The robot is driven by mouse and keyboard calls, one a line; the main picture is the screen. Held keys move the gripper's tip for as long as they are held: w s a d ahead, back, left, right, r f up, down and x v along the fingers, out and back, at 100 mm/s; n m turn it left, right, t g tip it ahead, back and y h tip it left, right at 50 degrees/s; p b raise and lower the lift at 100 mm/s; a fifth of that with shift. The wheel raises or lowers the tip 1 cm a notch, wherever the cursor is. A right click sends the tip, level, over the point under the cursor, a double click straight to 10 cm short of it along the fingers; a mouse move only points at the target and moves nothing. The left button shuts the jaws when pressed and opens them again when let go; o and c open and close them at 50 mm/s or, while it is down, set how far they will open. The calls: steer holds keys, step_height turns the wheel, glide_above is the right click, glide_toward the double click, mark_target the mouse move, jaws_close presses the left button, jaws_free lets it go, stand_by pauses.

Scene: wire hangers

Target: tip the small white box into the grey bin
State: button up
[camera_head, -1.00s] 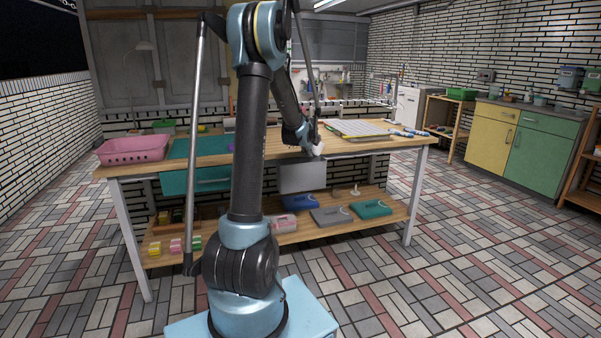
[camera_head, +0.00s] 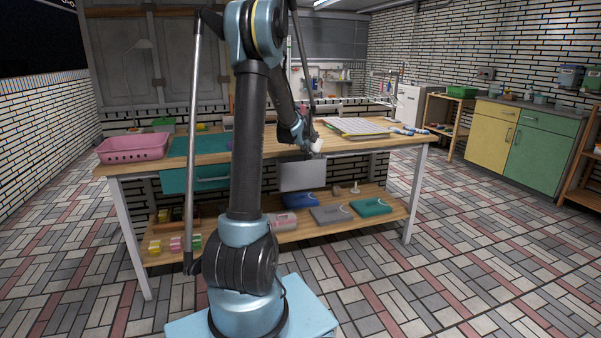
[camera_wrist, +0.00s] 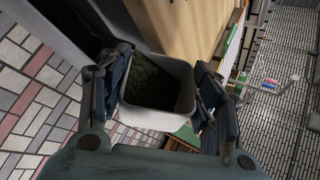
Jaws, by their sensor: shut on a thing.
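The small white box (camera_head: 316,146) is in my gripper (camera_head: 313,139) at the front edge of the bench, above the grey bin's right part. In the wrist view my gripper (camera_wrist: 160,92) is shut on the white box (camera_wrist: 152,119), one finger on each side. The box is open-topped, with dark green stuff inside (camera_wrist: 152,82). It looks somewhat tilted in the head view. The grey bin (camera_head: 302,175) hangs at the bench front below the top's edge; its inside is hidden. I cannot make out the bin in the wrist view.
The wooden bench top (camera_head: 355,147) holds a pink basket (camera_head: 133,148) at left and stacked sheets (camera_head: 352,127) at right. A teal drawer (camera_head: 195,180) is left of the bin. The lower shelf (camera_head: 380,203) holds several coloured cases.

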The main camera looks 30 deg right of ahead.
steer(key=shift+w+a+p, duration=0.1)
steer(key=shift+a+p, duration=0.05)
steer(key=shift+p, duration=0.15)
steer(key=shift+w+a+f+n+h, duration=0.1)
steer(key=shift+w+a+n+h, duration=0.05)
steer(key=shift+n+h, duration=0.15)
stand_by(0.3)
steer(key=shift+w+a+f, duration=0.1)
steer(key=shift+a, duration=0.1)
steer(key=shift+w+a+f+n+g+h, duration=0.2)
steer(key=shift+f+n+g+h, duration=0.05)
steer(key=shift+n+g+h, duration=0.05)
steer(key=shift+w+a+f, duration=0.1)
steer(key=shift+a, duration=0.1)
stand_by(0.3)
steer(key=shift+w+a+n+g+h, duration=0.3)
steer(key=shift+n+h, duration=0.2)
steer(key=shift+h, duration=0.1)
steer(key=shift+w+a+n+g+h, duration=0.2)
steer(key=shift+a+n+h, duration=0.1)
steer(key=shift+n+h, duration=0.25)
stand_by(1.7)
steer(key=shift+w+a+f+n+g+h, duration=0.1)
steer(key=shift+w+a+n+g+h, duration=0.2)
steer(key=shift+n+h, duration=0.4)
steer(key=shift+w+a+f+n+h, duration=0.1)
steer(key=shift+a+n+h, duration=0.3)
steer(key=shift+n+h, duration=0.2)
stand_by(1.9)
